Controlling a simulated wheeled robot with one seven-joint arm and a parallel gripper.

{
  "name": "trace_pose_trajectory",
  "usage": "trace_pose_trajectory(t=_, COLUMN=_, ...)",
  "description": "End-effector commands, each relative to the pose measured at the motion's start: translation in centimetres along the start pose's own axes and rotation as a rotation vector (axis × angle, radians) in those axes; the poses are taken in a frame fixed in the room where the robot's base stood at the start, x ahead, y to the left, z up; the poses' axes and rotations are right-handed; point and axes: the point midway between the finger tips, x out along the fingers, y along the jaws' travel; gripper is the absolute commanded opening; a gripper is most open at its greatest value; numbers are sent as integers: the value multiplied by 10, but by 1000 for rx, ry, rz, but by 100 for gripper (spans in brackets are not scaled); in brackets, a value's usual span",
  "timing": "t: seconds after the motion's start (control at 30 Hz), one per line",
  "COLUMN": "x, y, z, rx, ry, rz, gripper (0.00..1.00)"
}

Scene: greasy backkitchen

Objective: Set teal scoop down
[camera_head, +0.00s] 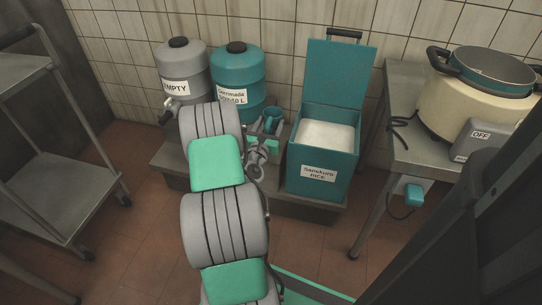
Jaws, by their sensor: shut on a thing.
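A teal scoop (273,119) shows between the teal drum and the rice bin, at the far end of my arm. My gripper (267,131) is shut on it. My arm's links hide part of the gripper, and the fingertips are small and hard to make out. I cannot tell whether the scoop touches the low grey platform (312,207) beneath it. The teal rice bin (322,172) stands just right of the scoop with its lid up and white rice (327,134) inside.
A grey drum marked EMPTY (182,66) and a teal drum (238,73) stand at the back. A grey trolley (62,190) is at left. Floor between is open.

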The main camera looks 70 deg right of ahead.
Motion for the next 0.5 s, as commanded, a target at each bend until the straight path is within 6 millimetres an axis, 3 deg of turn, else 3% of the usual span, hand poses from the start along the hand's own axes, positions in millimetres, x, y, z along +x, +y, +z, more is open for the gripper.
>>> trace_pose_trajectory(t=0.2, x=0, y=-1, z=-50, rx=-2, ry=2, rz=-1, gripper=19)
trace_pose_trajectory(t=0.5, x=0, y=-1, z=-99, rx=-1, ry=1, rz=0, gripper=19)
